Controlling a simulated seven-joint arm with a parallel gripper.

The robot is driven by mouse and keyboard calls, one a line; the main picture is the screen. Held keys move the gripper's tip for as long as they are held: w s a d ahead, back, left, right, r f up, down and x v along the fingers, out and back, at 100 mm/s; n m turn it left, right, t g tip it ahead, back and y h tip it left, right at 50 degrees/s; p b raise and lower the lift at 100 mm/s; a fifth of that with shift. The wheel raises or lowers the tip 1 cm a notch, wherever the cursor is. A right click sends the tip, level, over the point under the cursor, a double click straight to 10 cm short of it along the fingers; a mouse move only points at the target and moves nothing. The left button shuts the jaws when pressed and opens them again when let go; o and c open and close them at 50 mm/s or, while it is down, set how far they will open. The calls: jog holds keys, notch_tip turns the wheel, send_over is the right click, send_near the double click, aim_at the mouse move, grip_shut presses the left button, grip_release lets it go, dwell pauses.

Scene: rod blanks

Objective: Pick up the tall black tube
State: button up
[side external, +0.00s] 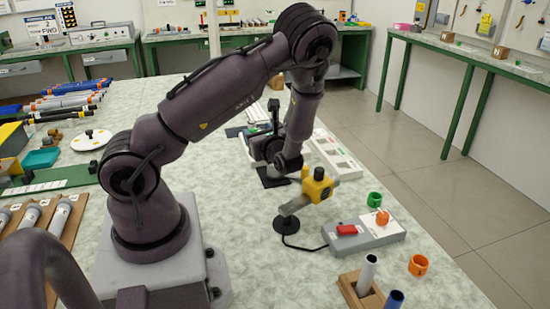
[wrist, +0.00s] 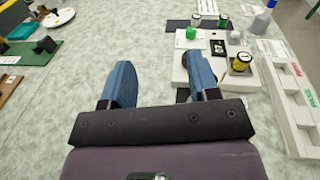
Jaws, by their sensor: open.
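My gripper (side external: 270,165) is over the table beyond my arm's base, partly hidden by my own wrist. In the wrist view its two blue fingers (wrist: 161,82) stand wide apart with only bare table between them. I cannot pick out a standing tall black tube for sure. Dark rods (side external: 48,117) lie among blue and white ones at the far left in the side view, well away from my gripper. A small dark patch (wrist: 183,95) shows beside the right finger in the wrist view; I cannot tell what it is.
A yellow clamp device (side external: 317,186) stands near my gripper, with a grey switch box (side external: 372,236) in front. A wooden holder (side external: 352,290) holds upright tubes. A white slotted tray (wrist: 303,112) lies at right in the wrist view. The table's left-middle is clear there.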

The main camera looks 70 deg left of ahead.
jog(key=w+a+m+t+y, duration=0.1)
jog(key=w+m+t, duration=0.3)
jog(key=w+t, duration=0.1)
notch_tip(320, 180, down, 6)
jog(key=a, duration=0.3)
jog(key=w+a, duration=0.1)
jog(key=a, duration=0.1)
jog(key=shift+f, duration=0.2)
grip_shut()
